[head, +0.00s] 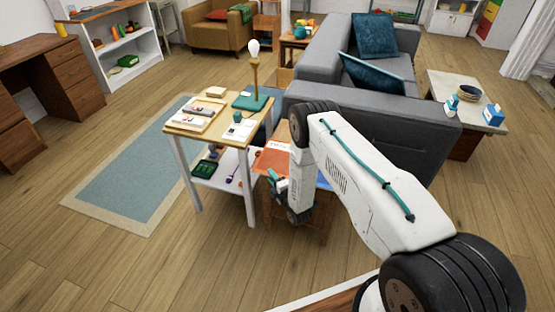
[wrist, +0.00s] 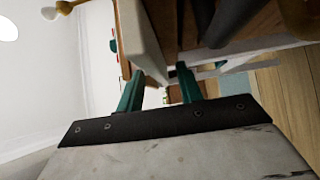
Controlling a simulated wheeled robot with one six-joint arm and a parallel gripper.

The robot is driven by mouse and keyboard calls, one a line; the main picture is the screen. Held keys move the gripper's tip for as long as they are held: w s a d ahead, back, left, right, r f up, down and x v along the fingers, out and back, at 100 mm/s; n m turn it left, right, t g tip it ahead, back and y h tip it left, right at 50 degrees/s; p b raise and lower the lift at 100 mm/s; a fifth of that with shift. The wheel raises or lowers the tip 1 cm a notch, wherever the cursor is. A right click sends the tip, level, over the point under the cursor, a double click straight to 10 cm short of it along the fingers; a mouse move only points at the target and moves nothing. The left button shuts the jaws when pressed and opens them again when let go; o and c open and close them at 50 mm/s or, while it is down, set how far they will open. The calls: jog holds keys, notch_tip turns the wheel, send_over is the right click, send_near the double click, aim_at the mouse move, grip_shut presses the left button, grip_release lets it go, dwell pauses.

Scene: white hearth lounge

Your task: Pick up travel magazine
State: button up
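An orange magazine with white lettering (head: 270,161) lies on a low wooden stand (head: 312,230) beside the taller side table. It is partly hidden behind my arm, and I cannot read its title surely. My gripper (head: 272,182) is low at the front left of the stand, close to the magazine's near edge. In the wrist view the green fingers of my gripper (wrist: 160,72) are spread apart. A pale slab edge (wrist: 141,42) reaches down towards the gap between the fingertips; I cannot tell whether it is the magazine or furniture, or whether it touches a finger.
The side table (head: 187,128) with a lamp (head: 253,75), books (head: 196,116) and a lower shelf stands just left of my gripper. A grey sofa (head: 310,70) is behind. Floor (head: 130,265) is clear at the front left.

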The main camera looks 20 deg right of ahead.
jog(key=shift+w+a, duration=0.1)
jog(key=shift+w, duration=0.55)
grip_shut()
jog(key=shift+r, duration=0.15)
